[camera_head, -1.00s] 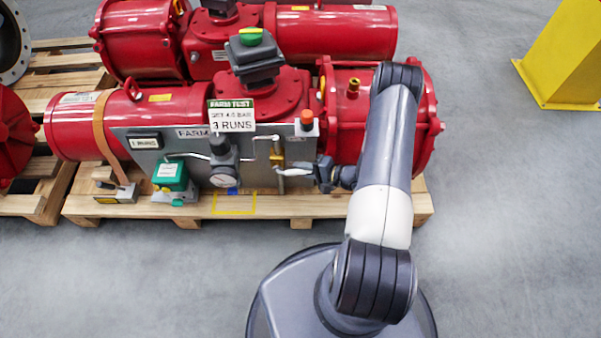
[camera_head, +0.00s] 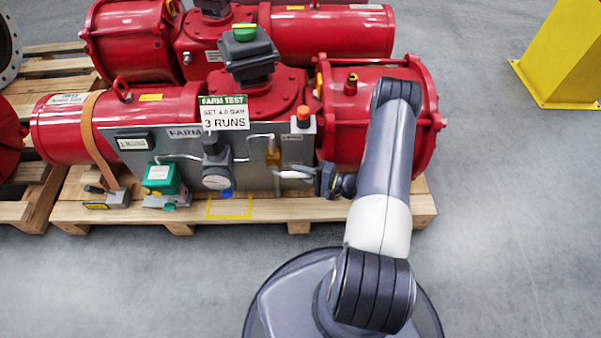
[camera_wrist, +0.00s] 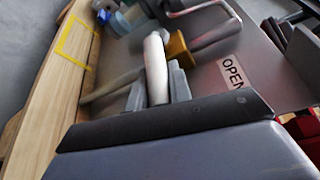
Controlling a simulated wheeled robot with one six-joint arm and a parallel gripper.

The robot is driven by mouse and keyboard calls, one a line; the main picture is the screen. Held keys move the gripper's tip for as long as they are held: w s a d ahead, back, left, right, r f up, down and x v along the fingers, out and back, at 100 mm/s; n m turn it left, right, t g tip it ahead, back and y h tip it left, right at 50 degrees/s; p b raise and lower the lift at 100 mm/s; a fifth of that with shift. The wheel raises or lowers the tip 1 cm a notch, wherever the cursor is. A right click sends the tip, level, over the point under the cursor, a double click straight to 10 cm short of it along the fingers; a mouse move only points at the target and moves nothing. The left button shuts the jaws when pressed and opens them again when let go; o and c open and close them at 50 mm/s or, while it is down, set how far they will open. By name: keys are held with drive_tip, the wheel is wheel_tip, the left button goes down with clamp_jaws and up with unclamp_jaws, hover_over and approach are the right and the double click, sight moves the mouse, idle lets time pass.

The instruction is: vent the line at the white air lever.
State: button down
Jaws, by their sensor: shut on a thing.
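The white air lever (camera_head: 291,175) sticks out to the right from the brass valve (camera_head: 273,155) on the grey panel's right part. It lies roughly level in the head view. My gripper (camera_head: 314,177) is at the lever's right end. In the wrist view the white lever (camera_wrist: 155,68) runs between the grey fingers (camera_wrist: 157,90) of my gripper, which are shut on it. The brass valve (camera_wrist: 178,48) is just beyond, beside a label reading OPEN (camera_wrist: 232,72). My wrist housing hides the lower part of the wrist view.
Red actuator cylinders (camera_head: 335,117) stand behind on a wooden pallet (camera_head: 275,208). A yellow post (camera_head: 560,55) stands far right. Grey floor is clear in front and right.

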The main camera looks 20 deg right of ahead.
drive_tip(key=c, duration=1.3)
unclamp_jaws()
drive_tip(key=shift+f, duration=0.1)
drive_tip(key=p+v, duration=0.1)
drive_tip(key=v, duration=0.9)
drive_tip(key=shift+s+d+p, duration=0.15)
drive_tip(key=shift+d+p, duration=0.15)
drive_tip(key=b+x, duration=0.1)
drive_tip(key=x, duration=1)
drive_tip(key=shift+s+b, duration=0.15)
drive_tip(key=shift+b, duration=0.15)
